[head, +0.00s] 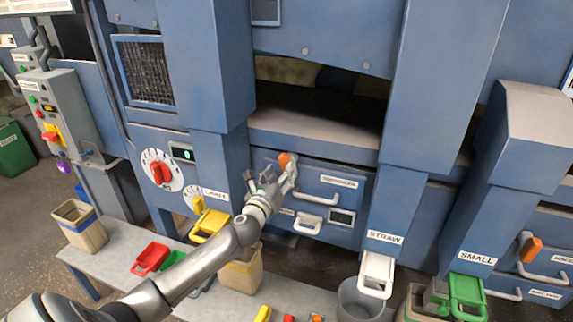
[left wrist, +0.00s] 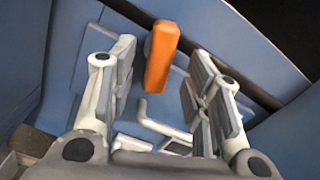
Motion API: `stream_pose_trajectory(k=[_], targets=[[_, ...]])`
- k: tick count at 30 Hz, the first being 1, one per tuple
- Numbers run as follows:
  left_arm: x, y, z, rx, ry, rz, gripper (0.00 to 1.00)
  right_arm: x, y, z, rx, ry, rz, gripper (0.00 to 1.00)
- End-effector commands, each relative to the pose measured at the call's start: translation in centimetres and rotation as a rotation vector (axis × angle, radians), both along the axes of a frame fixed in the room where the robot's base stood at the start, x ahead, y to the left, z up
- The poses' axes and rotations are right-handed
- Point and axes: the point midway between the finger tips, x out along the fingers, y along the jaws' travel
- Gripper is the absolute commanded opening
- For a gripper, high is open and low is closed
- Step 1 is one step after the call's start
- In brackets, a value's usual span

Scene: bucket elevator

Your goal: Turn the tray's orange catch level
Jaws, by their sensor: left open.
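The tray's orange catch (head: 284,160) is on the upper left of the blue tray front (head: 345,196), below the dark opening of the machine. In the left wrist view the orange catch (left wrist: 160,55) stands nearly upright in the picture, between and beyond the fingertips. My left gripper (head: 286,176) is at the catch; in the left wrist view its two fingers (left wrist: 158,85) are spread apart with nothing clearly held. I cannot tell whether a finger touches the catch. A white handle (head: 318,199) is on the tray front, right of the gripper. My right gripper is not in view.
A second orange catch (head: 530,249) is on another unit at the far right. A grey bench (head: 120,250) below holds a red bin (head: 151,258) and a yellow scoop-like part (head: 210,222). The blue STRAW chute (head: 385,215) stands right of the tray.

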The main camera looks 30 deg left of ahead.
Motion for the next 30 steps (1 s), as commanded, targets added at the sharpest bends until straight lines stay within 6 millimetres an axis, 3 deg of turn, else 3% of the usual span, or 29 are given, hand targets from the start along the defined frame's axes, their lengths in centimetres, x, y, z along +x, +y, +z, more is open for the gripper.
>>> stream_pose_trajectory(k=[9, 23, 30], targets=[[3.9, 0.9, 0.0, -0.001, 0.000, 0.001, 0.45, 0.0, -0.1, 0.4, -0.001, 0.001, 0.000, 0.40], [4.7, 1.1, -0.1, -0.001, 0.000, -0.001, 0.45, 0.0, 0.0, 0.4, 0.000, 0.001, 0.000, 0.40], [4.7, 1.1, -0.1, -0.001, 0.001, 0.000, 0.15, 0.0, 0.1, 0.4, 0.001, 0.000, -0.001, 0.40]])
